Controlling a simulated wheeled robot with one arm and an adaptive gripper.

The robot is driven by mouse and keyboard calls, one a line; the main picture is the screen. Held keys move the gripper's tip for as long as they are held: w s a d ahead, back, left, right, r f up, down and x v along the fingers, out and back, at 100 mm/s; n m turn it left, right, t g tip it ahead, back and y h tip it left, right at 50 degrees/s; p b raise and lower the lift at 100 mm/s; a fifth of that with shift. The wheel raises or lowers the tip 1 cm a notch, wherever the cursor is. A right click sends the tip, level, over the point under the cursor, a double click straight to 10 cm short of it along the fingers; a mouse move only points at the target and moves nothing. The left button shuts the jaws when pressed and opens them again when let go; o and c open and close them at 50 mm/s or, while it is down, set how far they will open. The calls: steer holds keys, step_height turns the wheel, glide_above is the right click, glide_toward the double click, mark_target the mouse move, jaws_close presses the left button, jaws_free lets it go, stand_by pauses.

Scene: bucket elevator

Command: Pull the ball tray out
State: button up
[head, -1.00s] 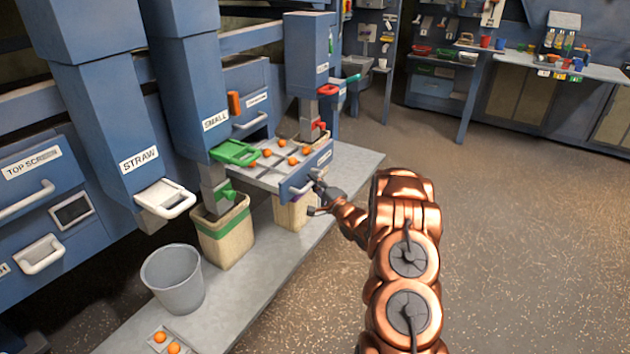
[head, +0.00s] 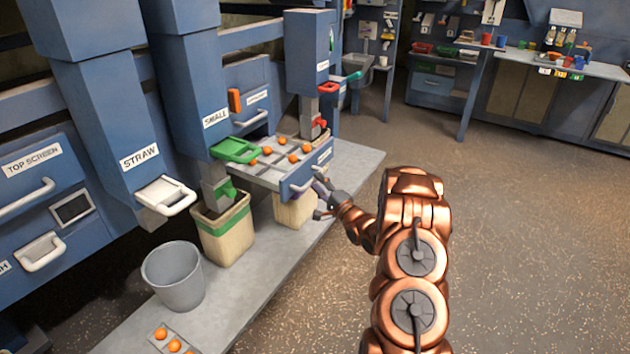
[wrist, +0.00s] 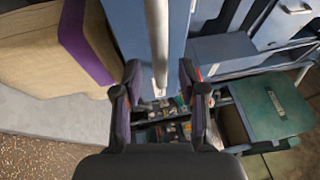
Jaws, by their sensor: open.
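The ball tray (head: 262,172) is a grey divided tray with a blue front, holding several orange balls. It stands out from the blue machine above the bench. Its light grey bar handle (head: 301,186) is on the front. My gripper (head: 319,199) is open at this front, close by the handle's right end. In the wrist view, the handle bar (wrist: 158,40) comes down from the top and ends between my two open fingertips (wrist: 160,92) in the picture. I see a gap on both sides of it. I cannot tell whether the bar lies fully between the fingers in depth.
A tan bin (head: 226,240) with a green band and a grey bucket (head: 172,278) stand on the bench left of the tray. Another tan bin (head: 292,208) is under the tray. The floor to the right is clear.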

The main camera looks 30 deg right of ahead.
steer(key=s+f, duration=0.1)
steer(key=s, duration=0.8)
steer(key=shift+d+f, duration=0.3)
steer(key=shift+d, duration=0.05)
